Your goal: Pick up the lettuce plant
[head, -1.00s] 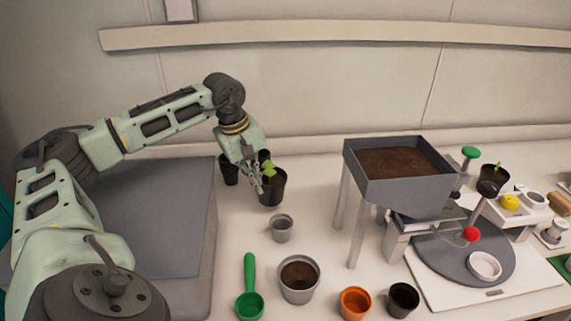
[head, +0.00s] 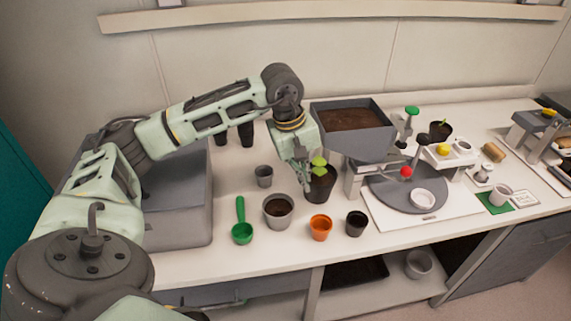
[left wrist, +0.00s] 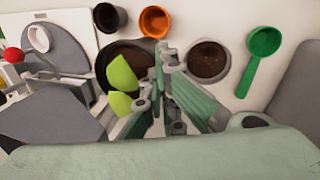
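The lettuce plant has bright green leaves (head: 319,163) and sits in a black pot (head: 321,185). My left gripper (head: 307,184) is at the pot's left rim, shut on it, and appears to hold it above the bench behind the orange cup. In the left wrist view the leaves (left wrist: 122,76) and dark pot (left wrist: 130,54) lie just left of the fingers (left wrist: 160,62). The fingers hide part of the rim. My right gripper is not in view.
A raised soil tray (head: 352,119) stands close behind the pot. An orange cup (head: 320,227), a small black pot (head: 356,223), a grey soil-filled pot (head: 278,210) and a green scoop (head: 241,226) line the front. A scale-like device (head: 405,190) stands to the right.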

